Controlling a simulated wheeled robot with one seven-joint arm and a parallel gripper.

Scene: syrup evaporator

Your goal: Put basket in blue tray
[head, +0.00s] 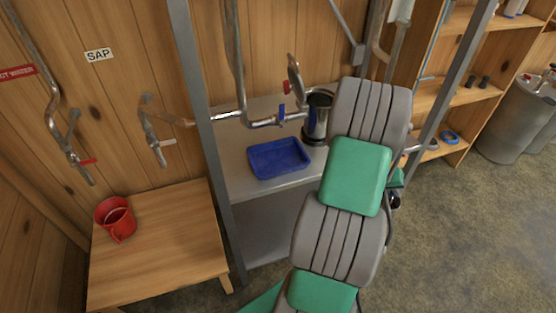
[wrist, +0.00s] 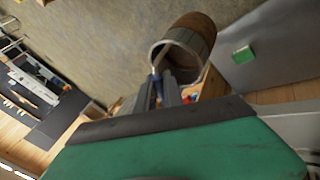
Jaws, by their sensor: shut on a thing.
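The blue tray (head: 279,158) lies on the metal shelf. It looks empty. My gripper (wrist: 162,90) shows in the wrist view with its fingers closed together on something, which I take to be the basket.
A metal cylinder (head: 318,120) stands on the shelf behind the tray, near pipes and a blue-handled valve (head: 281,114). Grey posts frame the shelf. A red mug (head: 116,220) is on the wooden table (head: 160,245). Wooden shelves (head: 455,95) and a grey drum (head: 515,120) stand at right.

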